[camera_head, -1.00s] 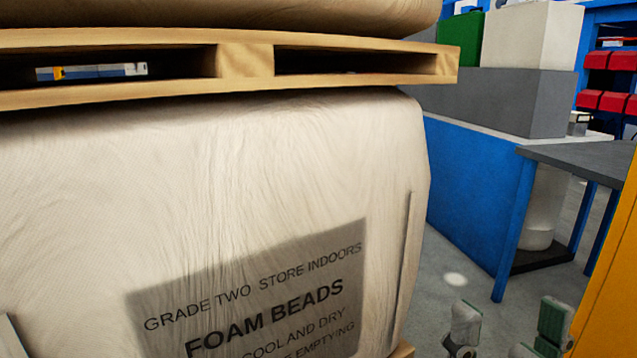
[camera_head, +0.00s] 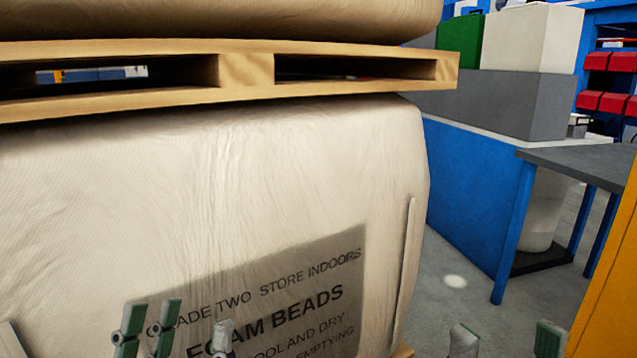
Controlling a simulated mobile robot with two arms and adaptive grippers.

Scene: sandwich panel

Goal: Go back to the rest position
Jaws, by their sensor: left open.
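My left gripper (camera_head: 179,330) shows at the bottom, left of centre, in front of the large white sack's printed label. Its grey-green fingers point up and stand apart, with nothing visible between them. My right gripper (camera_head: 506,341) shows only as fingertips at the bottom edge, right of the sack. Its fingertips are also spread apart, with nothing seen between them. The rest of both grippers and arms is out of frame.
A large white foam beads sack (camera_head: 230,190) fills the left and centre. A wooden pallet (camera_head: 247,70) with another sack (camera_head: 200,18) lies on top. A grey-topped blue table (camera_head: 585,162) stands right, and a yellow-orange surface (camera_head: 612,285) borders the right edge. Grey floor shows between.

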